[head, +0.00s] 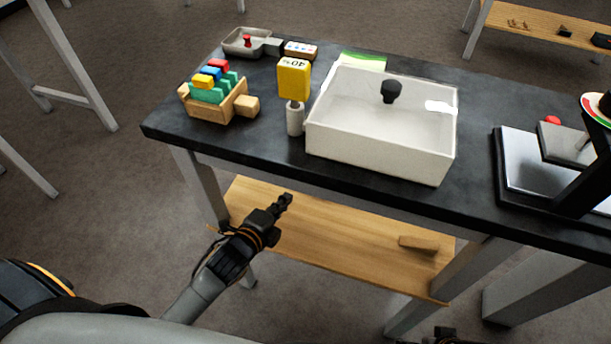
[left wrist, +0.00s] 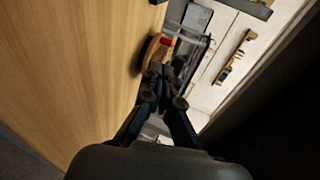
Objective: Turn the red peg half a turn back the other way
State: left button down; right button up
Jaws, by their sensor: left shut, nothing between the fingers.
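A small red peg-like piece (head: 247,40) stands in a shallow grey tray (head: 236,53) at the back left of the dark table. My left gripper (head: 286,199) is shut and empty, in front of the table edge and well away from both. Its closed fingers show in the left wrist view (left wrist: 163,76). A dark part at the bottom edge of the head view (head: 444,333) seems to be my right gripper, mostly cut off.
On the table (head: 165,129) stand a wooden crate of coloured blocks (head: 208,111), a yellow sign on a white post (head: 294,80) and a large white bin (head: 375,160). A wooden shelf (head: 330,245) lies below, with a wooden block (head: 418,244) on it.

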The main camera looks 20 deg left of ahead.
pick_arm(q)
jog(key=b+x, duration=0.1)
jog(key=x, duration=0.6)
jog(key=shift+w+f+b, duration=0.15)
jog(key=shift+f+b, duration=0.05)
jog(key=shift+b, duration=0.2)
jog(key=w, duration=0.3)
jog(key=shift+w+d+b, duration=0.2)
jog(key=shift+d+b, duration=0.15)
jog(key=shift+w+d, duration=0.1)
jog(key=shift+w, duration=0.35)
pick_arm(e)
jog(key=v, duration=0.6)
jog(key=shift+r, duration=0.4)
pick_arm(q)
jog(key=shift+r, duration=0.1)
pick_arm(e)
jog(key=shift+r, duration=0.1)
pick_arm(q)
jog(key=shift+w+h, duration=0.1)
jog(key=shift+h, duration=0.2)
jog(key=shift+m, duration=0.3)
pick_arm(e)
jog(key=shift+s+a+r, duration=0.15)
jog(key=shift+a+r, duration=0.05)
jog(key=shift+a, duration=0.25)
